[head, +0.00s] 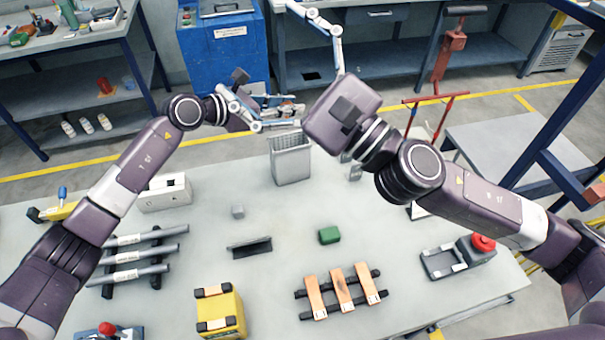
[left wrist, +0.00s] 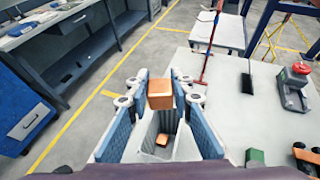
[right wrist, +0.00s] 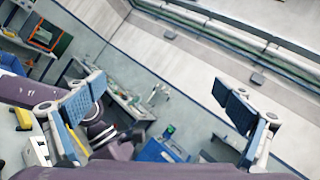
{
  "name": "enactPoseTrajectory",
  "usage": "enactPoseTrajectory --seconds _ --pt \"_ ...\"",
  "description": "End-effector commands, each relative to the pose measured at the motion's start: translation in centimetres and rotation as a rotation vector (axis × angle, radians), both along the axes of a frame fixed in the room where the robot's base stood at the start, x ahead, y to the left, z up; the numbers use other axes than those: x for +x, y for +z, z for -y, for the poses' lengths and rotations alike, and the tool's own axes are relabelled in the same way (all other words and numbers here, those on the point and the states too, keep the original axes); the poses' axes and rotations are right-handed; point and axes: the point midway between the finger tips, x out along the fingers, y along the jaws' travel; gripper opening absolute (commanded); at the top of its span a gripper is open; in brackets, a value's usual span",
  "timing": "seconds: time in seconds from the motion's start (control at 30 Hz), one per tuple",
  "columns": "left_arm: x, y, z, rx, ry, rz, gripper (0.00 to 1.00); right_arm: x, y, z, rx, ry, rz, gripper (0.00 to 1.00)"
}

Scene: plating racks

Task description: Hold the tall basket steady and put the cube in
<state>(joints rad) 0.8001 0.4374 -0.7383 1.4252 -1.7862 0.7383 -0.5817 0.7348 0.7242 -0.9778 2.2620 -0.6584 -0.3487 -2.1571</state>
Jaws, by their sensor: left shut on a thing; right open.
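The tall grey basket (head: 291,163) stands upright at the far edge of the table; its open top also shows in the left wrist view (left wrist: 146,142). My left gripper (head: 288,110) is just above the basket. In the left wrist view it is shut on an orange cube (left wrist: 160,94) at its fingertips. A small orange patch (left wrist: 162,140) shows inside the basket; I cannot tell what it is. My right gripper (head: 322,35) is raised beyond the basket, open and empty, with widely parted fingers in the right wrist view (right wrist: 160,112).
A small grey cube (head: 238,211), a green block (head: 330,235) and a dark tray (head: 250,247) lie nearer on the table. A pipe rack (head: 140,255), a yellow block (head: 220,312), orange slats (head: 341,290) and a red-button box (head: 470,255) surround them.

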Motion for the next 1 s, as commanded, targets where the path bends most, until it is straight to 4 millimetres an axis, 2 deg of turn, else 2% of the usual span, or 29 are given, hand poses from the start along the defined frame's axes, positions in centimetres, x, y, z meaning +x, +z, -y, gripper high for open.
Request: enactPoseTrajectory --seconds 0.03,0.1,0.17,0.3,0.4,0.5,0.6,0.7,0.8,1.0 --pt "0.0 0.1 0.0 -0.002 0.0 0.001 0.0 1.5 -2.7 -0.6 0.013 -0.014 -0.105 0.96" --pt "0.0 0.1 0.0 -0.002 0.0 0.001 0.0 3.4 -6.6 -1.0 0.035 -0.047 -0.246 0.96" --pt "0.0 0.1 0.0 -0.002 0.0 0.001 0.0 4.8 -10.0 -1.0 0.052 -0.083 -0.358 0.96" --pt "0.0 0.1 0.0 -0.001 0.0 0.002 0.0 7.0 -18.1 -0.3 0.081 -0.191 -0.588 0.96" --pt "0.0 0.1 0.0 -0.001 0.0 0.002 0.0 7.9 -23.8 0.9 0.097 -0.284 -0.728 0.96" --pt "0.0 0.1 0.0 -0.002 0.0 0.002 0.0 8.2 -28.7 2.3 0.107 -0.378 -0.833 0.96" --pt "0.0 0.2 0.0 -0.001 0.0 0.002 0.0 8.1 -32.6 3.8 0.116 -0.464 -0.906 0.96" --pt "0.0 0.2 0.0 -0.001 0.0 0.002 0.0 7.9 -35.2 5.1 0.12 -0.528 -0.95 0.96" --pt "0.0 0.1 0.0 -0.001 0.0 0.002 0.0 7.8 -36.7 5.9 0.124 -0.567 -0.972 0.96" --pt "0.0 0.1 0.0 -0.002 0.0 0.001 0.0 8.9 -37.7 6.0 0.126 -0.586 -0.979 0.96"
